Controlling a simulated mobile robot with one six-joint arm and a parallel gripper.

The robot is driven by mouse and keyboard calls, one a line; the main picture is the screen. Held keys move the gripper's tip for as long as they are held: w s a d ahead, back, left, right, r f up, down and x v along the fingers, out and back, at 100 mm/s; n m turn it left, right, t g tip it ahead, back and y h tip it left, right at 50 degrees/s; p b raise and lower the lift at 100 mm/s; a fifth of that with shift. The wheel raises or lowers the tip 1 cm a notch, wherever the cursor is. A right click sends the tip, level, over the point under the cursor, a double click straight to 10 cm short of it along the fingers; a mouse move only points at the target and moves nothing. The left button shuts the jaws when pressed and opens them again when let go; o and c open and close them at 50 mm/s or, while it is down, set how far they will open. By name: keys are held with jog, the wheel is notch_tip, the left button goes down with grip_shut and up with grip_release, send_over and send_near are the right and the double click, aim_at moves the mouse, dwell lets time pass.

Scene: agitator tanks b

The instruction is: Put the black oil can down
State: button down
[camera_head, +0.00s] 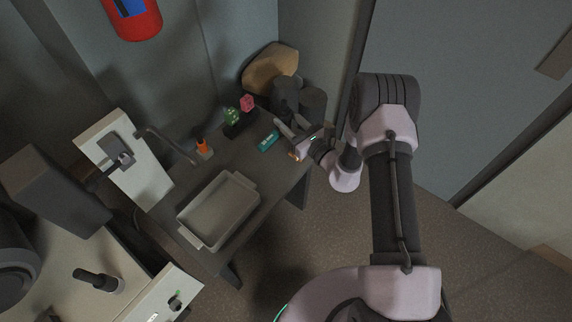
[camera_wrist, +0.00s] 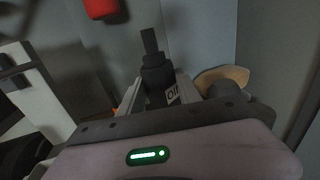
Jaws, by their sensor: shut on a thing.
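The black oil can (camera_wrist: 158,78) stands out in the wrist view, with a narrow dark spout on top and a white label reading "OIL" in part. My gripper (camera_wrist: 158,95) is shut on it, one finger on each side of its body. The can's lower part is hidden behind my gripper housing. In the head view my gripper (camera_head: 287,126) is at the far right end of the dark bench (camera_head: 262,178). There the can is hard to tell from the dark shapes around it, and I cannot tell whether its base touches the bench.
Near my gripper are a teal box (camera_head: 268,141), a dark holder with green and pink items (camera_head: 240,115), dark rounded objects (camera_head: 313,103) and a tan object (camera_head: 270,68). An orange-topped item (camera_head: 203,148) and a grey tray (camera_head: 218,211) are further left. Bare bench lies between tray and box.

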jog(key=s+a+f+n+g+y+b, duration=0.1)
jog(key=f, duration=0.5)
jog(key=s+a+f+g+y+b, duration=0.1)
jog(key=f+b, duration=0.1)
jog(key=f, duration=0.5)
jog(key=s+a+f+n+g+y+b, duration=0.1)
jog(key=s+f+b, duration=0.1)
jog(key=f, duration=0.4)
jog(key=shift+s+a+f+n, duration=0.1)
jog(key=shift+f+n, duration=0.15)
jog(key=shift+n, duration=0.05)
jog(key=shift+f, duration=0.2)
jog(key=c, duration=0.8)
grip_release()
jog(key=shift+c, duration=0.2)
